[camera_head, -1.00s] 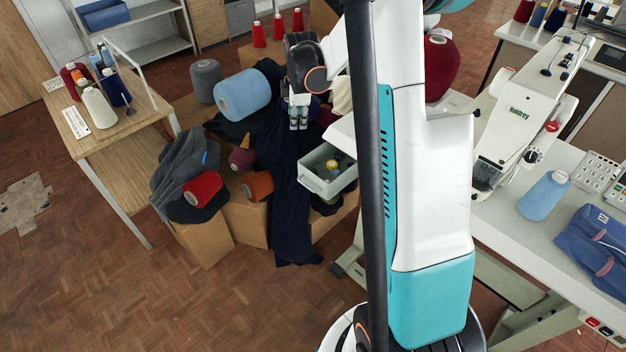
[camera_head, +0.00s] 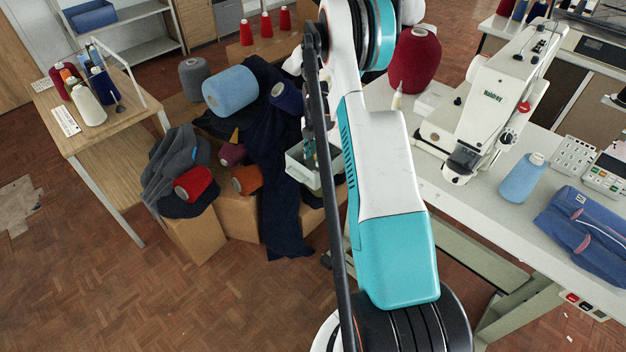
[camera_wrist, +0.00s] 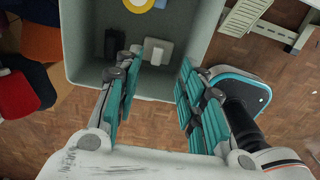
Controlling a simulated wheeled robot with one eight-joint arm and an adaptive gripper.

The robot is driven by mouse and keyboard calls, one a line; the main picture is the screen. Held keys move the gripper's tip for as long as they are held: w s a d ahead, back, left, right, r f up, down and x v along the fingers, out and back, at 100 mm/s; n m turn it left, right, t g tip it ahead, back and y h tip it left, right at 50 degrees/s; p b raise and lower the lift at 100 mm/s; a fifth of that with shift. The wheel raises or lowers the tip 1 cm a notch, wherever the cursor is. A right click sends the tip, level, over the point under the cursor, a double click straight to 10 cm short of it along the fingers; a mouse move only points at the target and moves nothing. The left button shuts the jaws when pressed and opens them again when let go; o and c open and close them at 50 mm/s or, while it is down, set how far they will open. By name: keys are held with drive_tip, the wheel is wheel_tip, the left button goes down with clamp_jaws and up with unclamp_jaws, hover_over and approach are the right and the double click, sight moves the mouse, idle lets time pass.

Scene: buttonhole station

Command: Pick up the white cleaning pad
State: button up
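A small white block (camera_wrist: 157,51), which looks like the cleaning pad, lies in a pale grey-green bin (camera_wrist: 200,30) in the wrist view. It sits near the bin's near wall, between the tips of my gripper (camera_wrist: 158,64) as seen from above. The teal fingers are spread apart with nothing between them, and I cannot tell their height above the pad. In the head view my gripper (camera_head: 309,148) is at the bin (camera_head: 298,172), partly hidden by my arm. The pad cannot be seen there.
A black item (camera_wrist: 115,43) stands beside the pad, and a yellow ring-shaped item (camera_wrist: 138,4) lies farther in. Dark cloth (camera_head: 285,215), cardboard boxes and thread cones crowd the left of the bin. The sewing table (camera_head: 455,195) stands to the right.

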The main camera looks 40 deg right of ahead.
sight(315, 171)
wheel_tip(315, 171, down, 8)
drive_tip(key=b, duration=0.3)
drive_tip(key=shift+w+d, duration=0.1)
drive_tip(key=shift+w, duration=0.05)
drive_tip(key=shift+c, duration=0.6)
clamp_jaws()
